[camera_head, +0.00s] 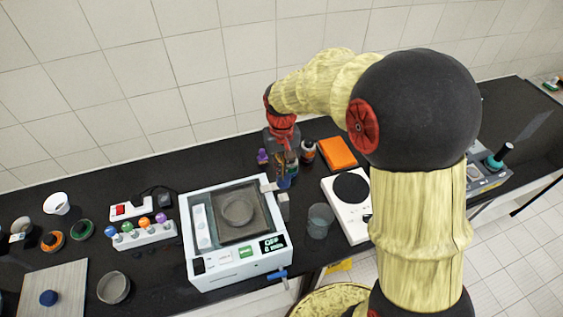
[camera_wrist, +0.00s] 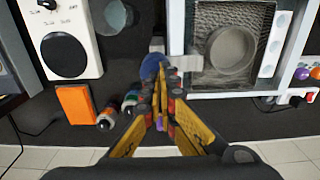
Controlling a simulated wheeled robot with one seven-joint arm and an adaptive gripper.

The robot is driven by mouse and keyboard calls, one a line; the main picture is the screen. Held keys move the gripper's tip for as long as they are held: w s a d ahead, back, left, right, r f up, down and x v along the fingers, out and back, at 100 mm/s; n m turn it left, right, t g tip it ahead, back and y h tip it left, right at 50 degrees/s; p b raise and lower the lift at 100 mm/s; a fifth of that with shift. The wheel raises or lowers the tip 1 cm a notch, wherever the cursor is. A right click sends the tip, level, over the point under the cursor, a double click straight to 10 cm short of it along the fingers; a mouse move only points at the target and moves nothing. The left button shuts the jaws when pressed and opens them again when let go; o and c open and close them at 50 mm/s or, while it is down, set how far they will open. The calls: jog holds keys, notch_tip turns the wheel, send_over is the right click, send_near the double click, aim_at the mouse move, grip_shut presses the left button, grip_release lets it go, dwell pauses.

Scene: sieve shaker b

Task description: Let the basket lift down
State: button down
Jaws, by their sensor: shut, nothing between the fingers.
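The white bath-like machine (camera_head: 205,278) stands on the black bench, with a grey mesh basket (camera_head: 255,232) in its open top and a round sieve-like pan (camera_head: 238,210) in the basket. The basket (camera_wrist: 207,84) and pan (camera_wrist: 232,50) also show in the wrist view. A grey bracket (camera_head: 283,205) sticks out at the machine's right side, with a blue knob (camera_head: 284,183) by its far end. My gripper (camera_wrist: 161,84) is shut and empty, pointing down at the blue knob (camera_wrist: 150,66). Its tips overlap the knob's edge; I cannot tell whether they touch. In the head view my wrist partly hides this spot.
Right of the machine are a glass beaker (camera_head: 319,221), a white hotplate (camera_head: 345,217) and an orange box (camera_head: 338,153). Small bottles (camera_head: 308,151) stand close to my gripper. A blue tap (camera_head: 278,275) juts from the machine's front. A rack of coloured knobs (camera_head: 145,234) stands left.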

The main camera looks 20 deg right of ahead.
aim_at(282, 186)
jog(key=shift+f, duration=0.2)
notch_tip(282, 186, down, 8)
jog(key=b, duration=0.4)
jog(key=shift+f, duration=0.2)
jog(key=shift+s+r, duration=0.1)
jog(key=shift+s, duration=0.05)
notch_tip(282, 186, up, 14)
jog(key=shift+r+p, duration=0.1)
jog(key=shift+p, duration=0.9)
jog(key=shift+w, duration=0.2)
